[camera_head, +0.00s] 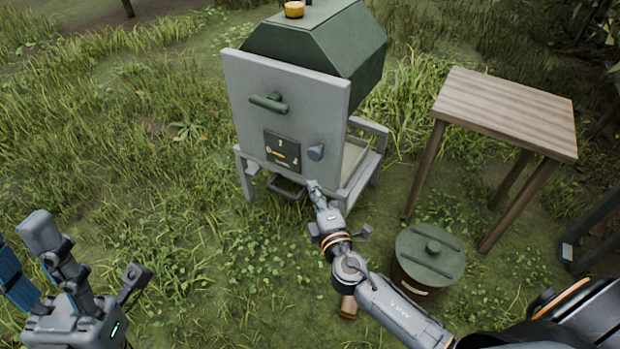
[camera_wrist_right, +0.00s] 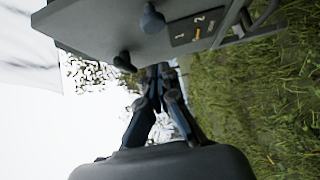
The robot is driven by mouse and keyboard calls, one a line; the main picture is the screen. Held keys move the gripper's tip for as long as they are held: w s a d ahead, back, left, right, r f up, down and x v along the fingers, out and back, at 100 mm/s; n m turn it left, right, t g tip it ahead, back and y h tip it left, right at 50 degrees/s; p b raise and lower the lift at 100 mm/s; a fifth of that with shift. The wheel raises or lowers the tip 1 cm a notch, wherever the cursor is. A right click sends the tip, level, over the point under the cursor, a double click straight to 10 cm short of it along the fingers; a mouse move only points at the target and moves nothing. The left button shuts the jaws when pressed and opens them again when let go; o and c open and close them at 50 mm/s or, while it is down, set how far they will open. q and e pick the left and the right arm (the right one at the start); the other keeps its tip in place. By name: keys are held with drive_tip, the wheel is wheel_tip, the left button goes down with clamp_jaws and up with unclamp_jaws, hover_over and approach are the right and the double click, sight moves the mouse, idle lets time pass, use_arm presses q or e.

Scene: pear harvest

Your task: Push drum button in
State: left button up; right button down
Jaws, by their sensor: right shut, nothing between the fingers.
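The grey machine (camera_head: 240,85) stands on the grass with a dark green drum-like body (camera_head: 330,50) behind its front panel. A blue-grey round button (camera_head: 316,152) sticks out of the panel, right of a dark numbered plate (camera_head: 282,149). My right gripper (camera_head: 314,188) is shut and empty, just below the button and apart from it in the picture. In the right wrist view its fingertips (camera_wrist_right: 160,72) meet near the panel, where two knobs stick out; I cannot tell which is the button. My left gripper (camera_head: 88,254) is open and empty at lower left.
A green handle (camera_head: 268,103) sticks out of the panel above the plate. A wooden table (camera_head: 510,105) stands at right. A lidded green container (camera_head: 430,258) is on the grass near my right arm. Grass at left is open.

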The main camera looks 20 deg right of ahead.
drive_tip(key=shift+s+a, duration=0.15)
drive_tip(key=shift+s, duration=0.9)
drive_tip(key=shift+s+a, duration=0.1)
drive_tip(key=shift+s, duration=0.9)
